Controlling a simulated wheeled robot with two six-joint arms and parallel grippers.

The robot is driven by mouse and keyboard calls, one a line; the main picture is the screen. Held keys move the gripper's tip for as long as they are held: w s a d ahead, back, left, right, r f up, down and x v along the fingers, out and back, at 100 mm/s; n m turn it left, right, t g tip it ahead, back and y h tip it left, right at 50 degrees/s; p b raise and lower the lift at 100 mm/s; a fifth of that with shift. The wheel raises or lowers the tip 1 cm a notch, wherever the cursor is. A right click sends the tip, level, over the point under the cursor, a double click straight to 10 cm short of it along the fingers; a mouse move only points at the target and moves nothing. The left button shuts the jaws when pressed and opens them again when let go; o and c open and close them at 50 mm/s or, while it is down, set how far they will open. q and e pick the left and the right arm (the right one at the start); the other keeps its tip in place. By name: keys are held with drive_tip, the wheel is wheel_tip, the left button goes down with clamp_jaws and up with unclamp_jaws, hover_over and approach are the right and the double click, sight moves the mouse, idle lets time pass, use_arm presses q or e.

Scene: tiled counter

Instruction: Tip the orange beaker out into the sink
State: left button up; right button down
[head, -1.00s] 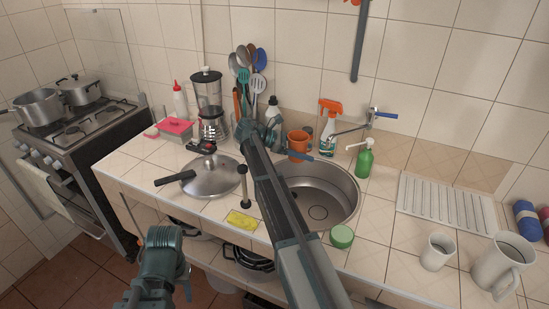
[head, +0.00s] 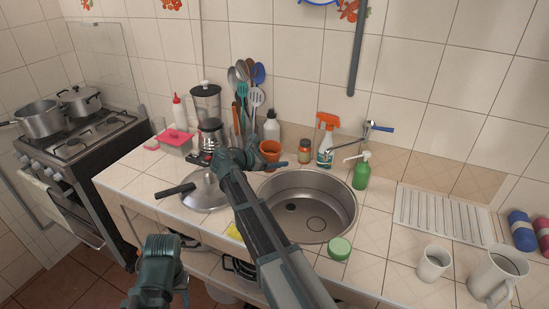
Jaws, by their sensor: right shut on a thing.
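The orange beaker (head: 270,152) is upright, or close to it, by the back left rim of the sink. My right gripper (head: 266,161) is shut on it, and its arm covers part of the grip. The round steel sink (head: 325,207) is embedded in the counter to the right of my right arm, which hides its left edge. My left arm shows at the lower left, but its gripper is not in view.
A pan lid (head: 207,190) and a blender (head: 207,110) stand left of the arm. The tap (head: 350,140), spray bottle (head: 326,140), brown jar (head: 305,152) and green soap bottle (head: 361,172) line the sink's back. A green round tub (head: 340,249) sits at its front.

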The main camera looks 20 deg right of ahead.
sight(276, 159)
drive_tip(key=shift+s+d+r, duration=0.1)
drive_tip(key=shift+s+r, duration=0.15)
drive_tip(key=shift+s, duration=0.25)
drive_tip(key=m+t, duration=0.1)
drive_tip(key=s+r+m+t, duration=0.1)
drive_tip(key=m, duration=0.1)
drive_tip(key=s+m+t+b, duration=0.1)
drive_tip(key=m, duration=0.1)
drive_tip(key=shift+d+r, duration=0.2)
drive_tip(key=shift+r, duration=0.1)
drive_tip(key=shift+f+m+t+b, duration=0.1)
drive_tip(key=shift+m+t+b, duration=0.2)
drive_tip(key=shift+w+m, duration=0.1)
drive_tip(key=shift+m, duration=0.2)
